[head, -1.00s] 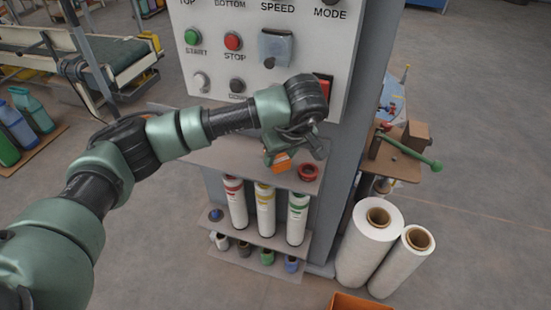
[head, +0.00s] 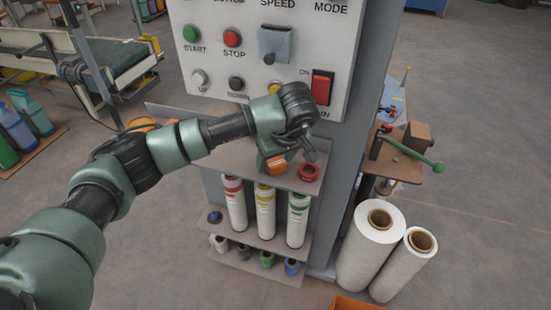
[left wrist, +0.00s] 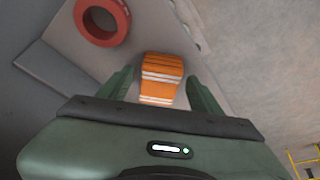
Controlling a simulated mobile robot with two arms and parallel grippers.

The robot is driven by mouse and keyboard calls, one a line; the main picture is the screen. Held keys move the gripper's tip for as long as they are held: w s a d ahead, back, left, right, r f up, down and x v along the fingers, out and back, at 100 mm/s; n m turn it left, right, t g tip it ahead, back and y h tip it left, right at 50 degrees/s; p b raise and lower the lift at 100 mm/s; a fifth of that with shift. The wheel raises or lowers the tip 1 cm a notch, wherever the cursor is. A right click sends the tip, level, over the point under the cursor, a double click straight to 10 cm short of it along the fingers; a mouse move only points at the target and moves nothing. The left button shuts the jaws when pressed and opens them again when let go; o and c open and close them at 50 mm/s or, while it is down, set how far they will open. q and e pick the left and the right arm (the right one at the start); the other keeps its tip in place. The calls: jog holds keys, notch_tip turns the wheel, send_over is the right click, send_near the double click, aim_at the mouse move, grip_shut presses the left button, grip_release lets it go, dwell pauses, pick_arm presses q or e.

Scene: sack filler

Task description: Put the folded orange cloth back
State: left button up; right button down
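The folded orange cloth (left wrist: 162,70) has pale stripes and lies on the grey shelf in the left wrist view. In the head view, part of it (head: 277,164) shows beside my left gripper (head: 289,158), which hides the rest. My left gripper (left wrist: 159,78) is open, pointing down over the shelf, with one finger on each side of the cloth. A gap shows between the cloth and each finger, and I cannot tell the height above it. My right gripper is in neither view.
A red ring (head: 309,172) lies on the shelf (head: 250,166) close to the cloth. The control panel (head: 205,60) rises behind my arm, with a red switch (head: 322,87). White tubes (head: 266,212) stand below. Large white rolls (head: 368,250) stand on the floor at right.

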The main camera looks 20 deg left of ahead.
pick_arm(q)
jog(key=shift+r, duration=0.15)
jog(key=v, duration=1.2)
jog(key=shift+b, duration=0.4)
